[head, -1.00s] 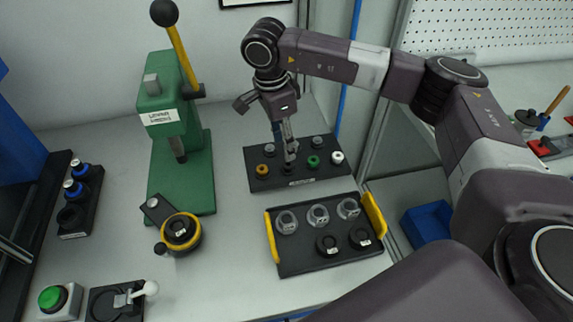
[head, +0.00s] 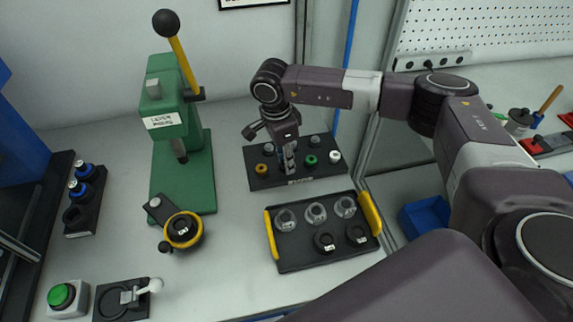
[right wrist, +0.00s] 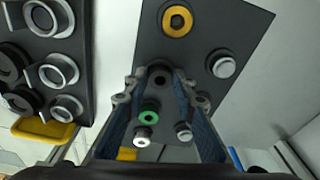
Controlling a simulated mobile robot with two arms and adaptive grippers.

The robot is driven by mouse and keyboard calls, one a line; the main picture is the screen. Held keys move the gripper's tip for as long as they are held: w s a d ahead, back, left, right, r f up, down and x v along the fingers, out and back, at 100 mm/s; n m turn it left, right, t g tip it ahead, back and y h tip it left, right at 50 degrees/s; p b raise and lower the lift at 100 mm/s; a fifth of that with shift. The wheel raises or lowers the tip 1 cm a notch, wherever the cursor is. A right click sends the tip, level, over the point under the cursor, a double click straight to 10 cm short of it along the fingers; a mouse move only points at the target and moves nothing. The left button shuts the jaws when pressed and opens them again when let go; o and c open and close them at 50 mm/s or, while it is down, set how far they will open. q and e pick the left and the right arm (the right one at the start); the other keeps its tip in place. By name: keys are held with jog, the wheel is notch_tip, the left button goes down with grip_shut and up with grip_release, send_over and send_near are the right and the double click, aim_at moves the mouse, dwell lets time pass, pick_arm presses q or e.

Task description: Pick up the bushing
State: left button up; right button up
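A dark rack (head: 262,181) holds several small bushings. An orange one (head: 262,168) is at its left, a green one (head: 310,160) and a white one (head: 335,156) at its right, with grey ones behind. My right gripper (head: 289,168) points down over the rack's front row. In the right wrist view its fingers (right wrist: 160,82) are open, one on each side of a black bushing (right wrist: 160,76). I cannot tell whether they touch it. In the head view the gripper hides this bushing. My left gripper is out of view.
A black tray (head: 290,262) with yellow handles and several round parts lies in front of the rack. A green lever press (head: 183,180) stands to the left. A blue bin (head: 426,217) is at right.

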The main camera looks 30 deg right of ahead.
jog(key=shift+c, duration=1.3)
jog(key=shift+r, duration=0.1)
